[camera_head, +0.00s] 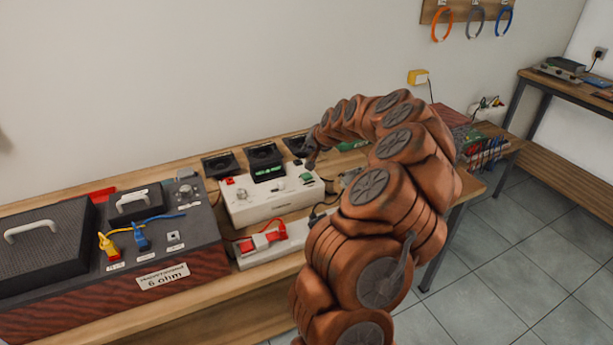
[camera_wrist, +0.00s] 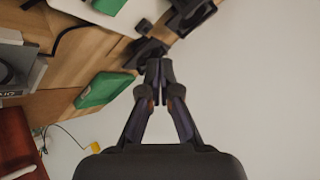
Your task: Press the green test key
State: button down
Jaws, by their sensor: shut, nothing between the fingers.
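The green test key (camera_head: 306,177) sits on the right part of the top of a white device (camera_head: 262,208). The device also has a small red key (camera_head: 230,181) at its left and a lit green display (camera_head: 269,172). My gripper (camera_head: 311,165) is above the device's right end, close to the green key; whether it touches cannot be told. In the wrist view my gripper (camera_wrist: 158,68) has its fingertips together and empty. A green patch (camera_wrist: 108,6) on a white surface at the top edge there looks like the key, partly cut off.
Black speaker-like boxes (camera_head: 220,165) stand behind the device. A red-and-white power strip (camera_head: 262,243) lies in front of it. A large dark box with yellow and blue plugs (camera_head: 160,215) stands left. A green box (camera_wrist: 104,90) lies near my gripper.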

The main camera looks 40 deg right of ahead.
jog(key=b, duration=0.2)
send_over(308, 176)
notch_tip(308, 176, down, 6)
jog(key=shift+f, duration=0.65)
jog(key=shift+f, duration=0.1)
dwell(0.9)
jog(key=shift+f+b, duration=0.35)
jog(key=shift+b, duration=0.3)
jog(key=shift+f+b, duration=0.45)
jog(key=shift+f, duration=0.1)
dwell(0.6)
jog(key=shift+r, duration=0.1)
dwell(0.3)
jog(key=shift+r, duration=0.9)
jog(key=shift+r, duration=0.15)
